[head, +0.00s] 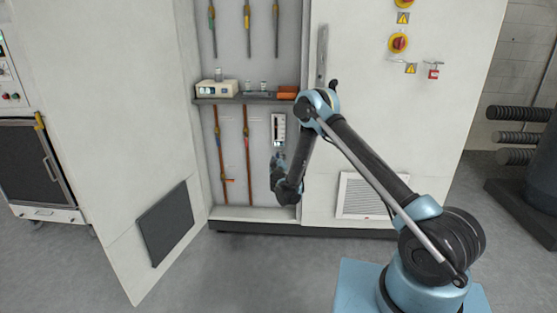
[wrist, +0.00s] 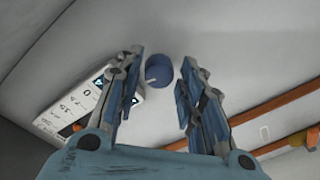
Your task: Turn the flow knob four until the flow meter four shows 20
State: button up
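A round blue knob (wrist: 157,72) with a pale pointer mark sits on the grey cabinet back wall in the wrist view. My gripper (wrist: 160,62) is open, with one blue fingertip on each side of the knob and a small gap to each. A white flow meter (wrist: 72,108) with a printed scale stands beside the knob, partly behind the left finger. Its reading is not legible. In the head view the flow meter (head: 278,127) hangs below the shelf. My gripper (head: 279,162) is just below it and hides the knob there.
A shelf (head: 245,98) above my gripper holds a cream instrument (head: 217,89), small glass vessels and an orange item (head: 288,91). Copper pipes (head: 248,155) run down the cabinet to the left. An open door (head: 115,120) stands at left; the floor in front is clear.

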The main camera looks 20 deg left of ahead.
jog(key=shift+v, duration=2.45)
